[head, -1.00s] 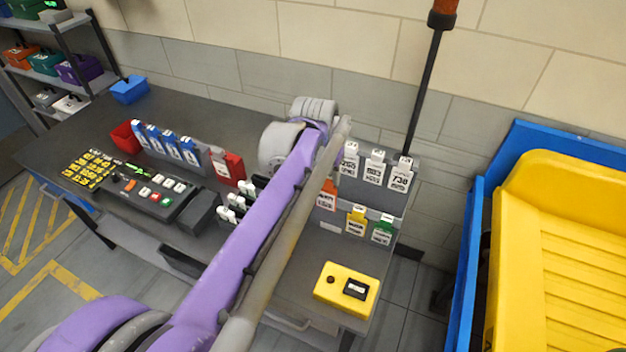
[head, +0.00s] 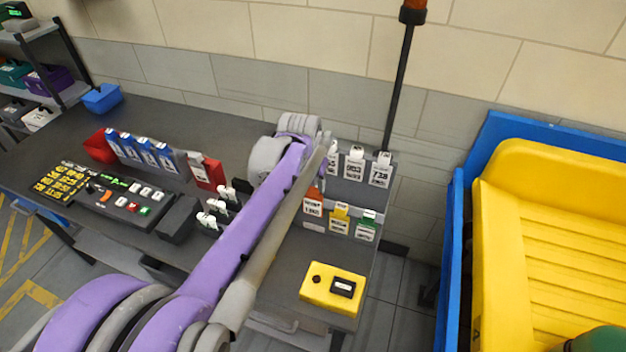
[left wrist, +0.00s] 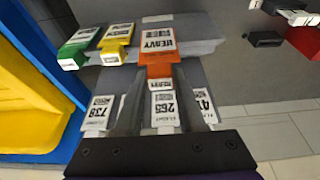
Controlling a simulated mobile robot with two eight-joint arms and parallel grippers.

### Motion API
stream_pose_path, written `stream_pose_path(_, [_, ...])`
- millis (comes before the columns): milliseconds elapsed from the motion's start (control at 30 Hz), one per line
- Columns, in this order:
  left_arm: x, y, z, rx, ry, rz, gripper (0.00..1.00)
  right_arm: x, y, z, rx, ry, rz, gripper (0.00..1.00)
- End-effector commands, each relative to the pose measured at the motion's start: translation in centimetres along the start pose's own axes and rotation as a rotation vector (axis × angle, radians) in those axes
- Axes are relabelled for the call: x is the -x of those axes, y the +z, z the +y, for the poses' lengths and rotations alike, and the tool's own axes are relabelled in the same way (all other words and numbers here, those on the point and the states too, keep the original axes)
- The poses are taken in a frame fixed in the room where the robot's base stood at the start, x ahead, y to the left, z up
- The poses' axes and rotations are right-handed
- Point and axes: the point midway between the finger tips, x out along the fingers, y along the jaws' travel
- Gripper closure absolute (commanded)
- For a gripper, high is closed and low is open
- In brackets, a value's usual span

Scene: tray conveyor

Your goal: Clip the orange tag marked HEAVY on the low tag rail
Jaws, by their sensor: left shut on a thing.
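The orange tag (head: 313,207) marked HEAVY is at the low tag rail (head: 325,238), left of a yellow tag (head: 340,217) and a green tag (head: 366,226). In the left wrist view my left gripper (left wrist: 158,80) is shut on the top of the orange tag (left wrist: 158,56). There the tag hangs in line with the yellow tag (left wrist: 117,42) and the green tag (left wrist: 80,46). I cannot tell whether its clip is seated on the rail. My right gripper is not in view.
White tags (head: 354,164) hang on the upper rail just behind. A yellow box (head: 332,288) sits on the bench in front. A control panel (head: 105,192), blue tags (head: 147,152) and a red tag (head: 207,172) are left. A yellow-lined blue bin (head: 545,215) stands right.

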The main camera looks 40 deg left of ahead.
Motion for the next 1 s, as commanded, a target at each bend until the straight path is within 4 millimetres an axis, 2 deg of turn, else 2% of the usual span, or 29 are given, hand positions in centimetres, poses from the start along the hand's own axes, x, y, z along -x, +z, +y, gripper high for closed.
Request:
stream_pose_path(600, [-4.3,1.5,0.0,0.000,0.000,-0.001,1.00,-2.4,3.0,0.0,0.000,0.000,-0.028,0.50])
stream_pose_path(1000, [-5.2,1.7,0.0,0.000,0.000,0.001,1.00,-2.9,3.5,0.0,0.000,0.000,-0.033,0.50])
